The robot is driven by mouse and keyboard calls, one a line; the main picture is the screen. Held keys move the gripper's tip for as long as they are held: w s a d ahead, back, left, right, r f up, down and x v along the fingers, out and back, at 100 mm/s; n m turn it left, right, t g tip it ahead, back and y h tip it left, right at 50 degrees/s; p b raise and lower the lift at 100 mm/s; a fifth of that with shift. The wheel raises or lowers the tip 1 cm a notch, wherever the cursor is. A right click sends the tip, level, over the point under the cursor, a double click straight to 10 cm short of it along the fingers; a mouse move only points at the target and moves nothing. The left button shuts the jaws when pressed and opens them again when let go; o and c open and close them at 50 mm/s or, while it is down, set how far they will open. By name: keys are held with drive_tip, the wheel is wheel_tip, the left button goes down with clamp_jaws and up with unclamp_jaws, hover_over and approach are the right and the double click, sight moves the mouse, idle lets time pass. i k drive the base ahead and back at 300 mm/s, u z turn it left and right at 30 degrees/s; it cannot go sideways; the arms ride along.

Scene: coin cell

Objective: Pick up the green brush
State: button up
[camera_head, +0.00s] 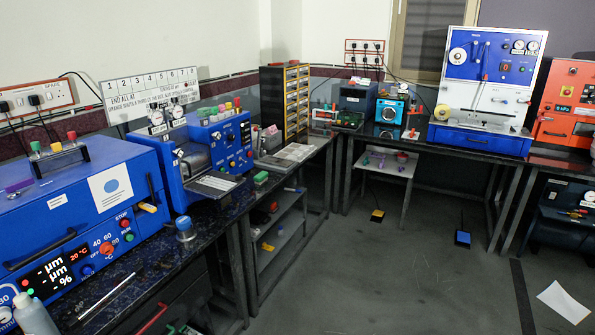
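I cannot clearly make out a green brush. A small green block-like item (261,177) lies on the left bench near its front edge, right of the blue machine with gauges; I cannot tell if it is a brush. Another small green item (183,328) shows low under the near bench, cut off by the bottom edge, and is too unclear to name. My gripper is not in view.
A large blue machine (75,215) fills the near left bench. The grey floor (390,275) is largely open. A white sheet (563,302) lies at right.

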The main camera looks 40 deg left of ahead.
sight(262, 177)
drive_tip(key=u, duration=0.05)
drive_tip(key=i, duration=1.55)
drive_tip(key=u, duration=1.1)
drive_tip(key=i, duration=0.9)
drive_tip(key=u, duration=1)
